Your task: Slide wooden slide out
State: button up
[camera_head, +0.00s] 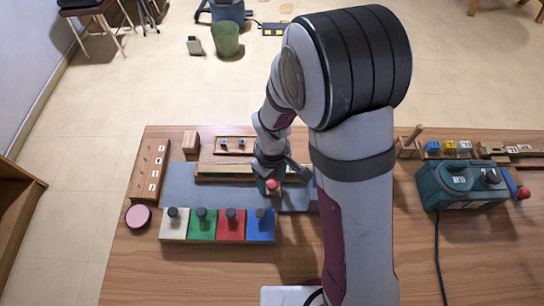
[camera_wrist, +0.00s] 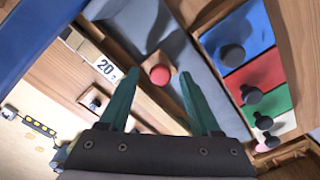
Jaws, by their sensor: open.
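The wooden slide appears to be a small wooden block with a red round knob (camera_wrist: 159,75), set in the grey-blue panel (camera_wrist: 125,28). The red knob also shows in the head view (camera_head: 272,185), with the gripper covering much of the area around it. My gripper (camera_wrist: 158,76) is open. In the wrist view its two teal fingers lie on either side of the knob, with gaps to it. Whether the fingertips are at the knob's height cannot be told. A long wooden rail (camera_head: 222,172) runs along the panel's back, partly hidden by my arm.
White, green (camera_head: 203,226), red (camera_head: 231,226) and blue key blocks with dark knobs stand in front of the panel. A pink disc (camera_head: 138,216) lies at the left. A teal device (camera_head: 462,190) with a cable stands at the right. Bare table lies in front.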

jog(key=shift+f, duration=0.15)
grip_shut()
dwell(1.4)
